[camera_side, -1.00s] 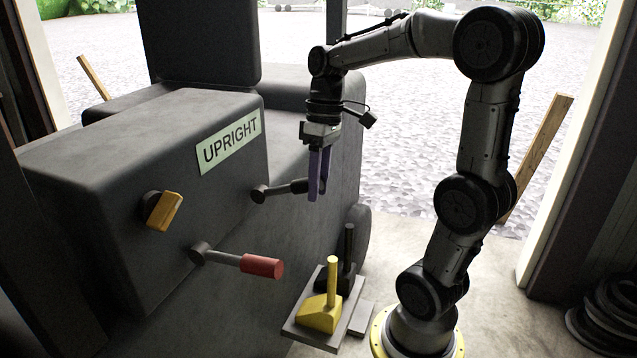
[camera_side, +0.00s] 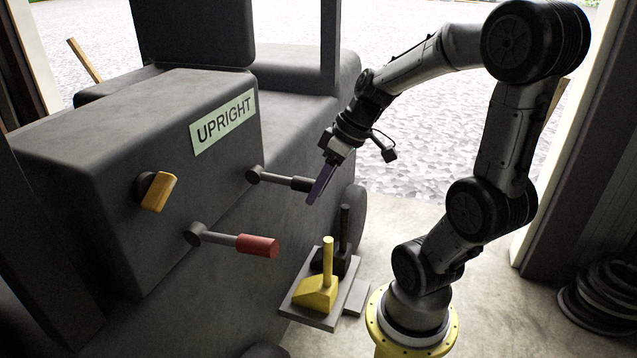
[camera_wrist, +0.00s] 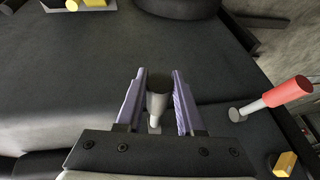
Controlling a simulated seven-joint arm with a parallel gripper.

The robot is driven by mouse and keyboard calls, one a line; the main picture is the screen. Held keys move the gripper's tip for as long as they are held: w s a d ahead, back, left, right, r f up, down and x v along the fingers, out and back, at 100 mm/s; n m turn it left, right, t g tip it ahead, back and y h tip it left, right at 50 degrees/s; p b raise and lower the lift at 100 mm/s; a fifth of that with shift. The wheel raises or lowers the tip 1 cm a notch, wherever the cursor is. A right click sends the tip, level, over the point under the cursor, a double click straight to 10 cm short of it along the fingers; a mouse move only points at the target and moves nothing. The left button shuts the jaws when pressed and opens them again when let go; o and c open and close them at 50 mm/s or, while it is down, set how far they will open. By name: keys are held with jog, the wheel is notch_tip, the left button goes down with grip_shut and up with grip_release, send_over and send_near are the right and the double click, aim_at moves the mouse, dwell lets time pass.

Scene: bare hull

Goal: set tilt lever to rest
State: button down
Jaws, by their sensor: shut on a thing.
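A lever with a grey shaft and black grip (camera_side: 280,179) sticks out from the dark hull's side, below the green UPRIGHT label (camera_side: 223,122). My gripper (camera_side: 314,196) is at the outer end of this lever, its purple fingers slanting down to the left. In the wrist view the lever's black end and grey shaft (camera_wrist: 157,104) lie between the two fingers, and the gripper is shut on it. The fingers partly hide the grip's end in the side view. No marking tells which control is the tilt lever.
A red-gripped lever (camera_side: 257,245) sticks out lower on the hull, with a yellow knob (camera_side: 158,192) to its upper left. Below stand a yellow lever (camera_side: 318,291) and a black lever (camera_side: 343,232) on a grey plate.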

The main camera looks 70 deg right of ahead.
jog(key=c, duration=0.5)
grip_release()
jog(key=v, duration=1.4)
jog(key=shift+w, duration=0.15)
jog(key=shift+a, duration=0.1)
jog(key=s+a+f+n+g, duration=0.1)
jog(key=a+f+n, duration=0.15)
jog(key=a, duration=0.45)
jog(key=a+f+n+g, duration=0.1)
jog(key=a+f+n, duration=0.15)
jog(key=a, duration=0.35)
jog(key=f+m+t, duration=0.1)
jog(key=f+m+t+h, duration=0.1)
jog(key=m, duration=0.1)
jog(key=f+m+h, duration=0.1)
jog(key=shift+w+d+f+m+t, duration=0.2)
jog(key=shift+d+m+t, duration=0.1)
jog(key=shift+t, duration=0.1)
